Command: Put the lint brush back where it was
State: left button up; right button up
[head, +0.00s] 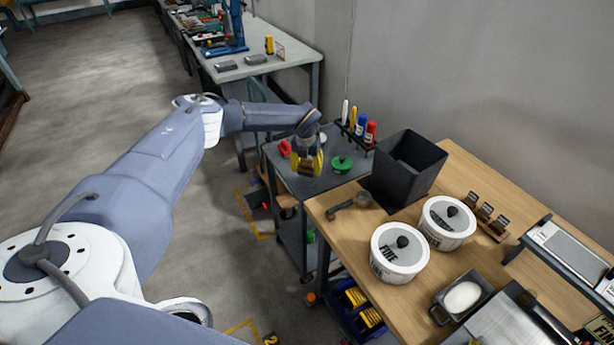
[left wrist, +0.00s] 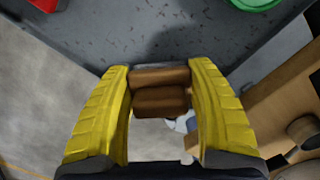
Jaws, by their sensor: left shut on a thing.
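My left gripper (head: 308,164) is shut on a brown, block-like thing, which I take to be the lint brush (head: 306,168). In the left wrist view the brush (left wrist: 160,94) shows as two brown bars between the yellow fingers (left wrist: 160,105); the rest of it is hidden. The gripper is over the near part of the dark grey cart top (head: 325,187), between a red thing (head: 284,147) and a green round thing (head: 341,164). I cannot tell whether the brush touches the cart. My right gripper is not in view.
A rack of markers (head: 358,127) stands at the cart's back edge. A black open bin (head: 425,150) stands on the wooden table, with a grey handled tool (head: 348,205) and two white lidded tubs (head: 399,258) nearby. Open floor lies left of the cart.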

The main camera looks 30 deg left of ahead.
aim_at(307, 181)
pick_arm(q)
jog(key=shift+f, duration=2.05)
jog(key=shift+f, duration=0.1)
jog(key=o, duration=1.2)
jog(key=r, duration=0.4)
jog(key=s+r, duration=0.1)
jog(key=r, duration=0.7)
jog(key=shift+s+d+r, duration=0.1)
jog(key=shift+s+d, duration=0.05)
jog(key=shift+d, duration=0.05)
